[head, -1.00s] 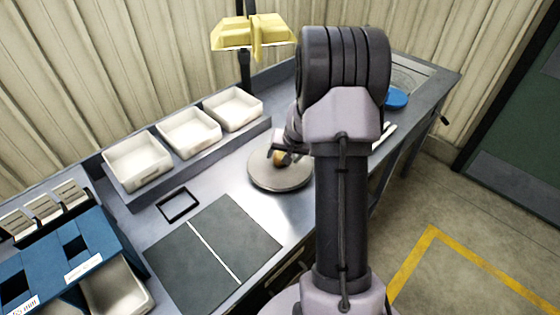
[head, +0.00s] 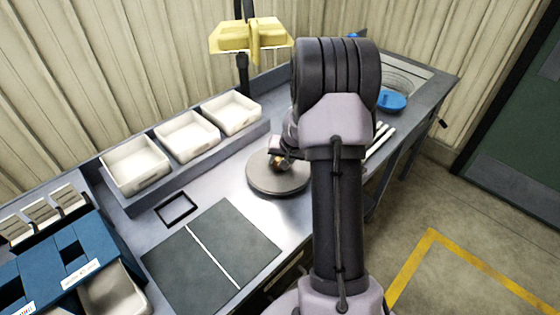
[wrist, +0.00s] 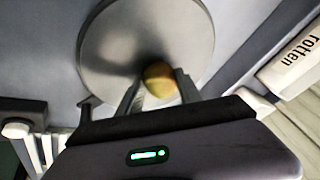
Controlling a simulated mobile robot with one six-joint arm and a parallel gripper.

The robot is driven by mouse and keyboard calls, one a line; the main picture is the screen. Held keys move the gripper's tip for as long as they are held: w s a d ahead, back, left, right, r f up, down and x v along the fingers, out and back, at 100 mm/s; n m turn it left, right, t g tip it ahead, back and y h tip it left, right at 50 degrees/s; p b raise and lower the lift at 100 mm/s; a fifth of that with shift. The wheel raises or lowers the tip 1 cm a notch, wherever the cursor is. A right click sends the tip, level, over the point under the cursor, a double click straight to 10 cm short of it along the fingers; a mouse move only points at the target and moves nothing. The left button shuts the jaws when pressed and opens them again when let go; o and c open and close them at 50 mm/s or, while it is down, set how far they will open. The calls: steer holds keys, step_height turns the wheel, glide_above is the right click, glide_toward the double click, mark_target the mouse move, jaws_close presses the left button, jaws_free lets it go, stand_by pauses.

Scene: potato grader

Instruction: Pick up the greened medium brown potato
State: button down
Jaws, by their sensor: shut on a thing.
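The brown potato (wrist: 160,83) shows in the wrist view between the fingertips of my gripper (wrist: 157,88). Its skin is yellow-brown with a dark patch on top; I cannot make out clear greening. My gripper is shut on it, over the round metal turntable (wrist: 105,50). In the head view the potato (head: 277,161) is a small orange-brown spot by my gripper (head: 279,160), above the turntable (head: 270,182). My arm hides part of it there. I cannot tell whether the potato touches the turntable.
Three white bins (head: 187,136) stand along the back; a label reading "rotten" (wrist: 299,47) shows in the wrist view. A dark mat (head: 211,256) and a black frame (head: 176,208) lie left of the turntable. A blue round object (head: 391,101) lies at the far right.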

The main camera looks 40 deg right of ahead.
step_height(320, 180, up, 4)
steer(key=shift+s+f+p, duration=0.1)
steer(key=shift+f+p, duration=0.05)
steer(key=shift+p, duration=0.6)
steer(key=s+a+r+b, duration=0.1)
steer(key=s+a+b, duration=0.4)
steer(key=s, duration=0.9)
steer(key=shift+a, duration=1.25)
steer(key=shift+s, duration=0.1)
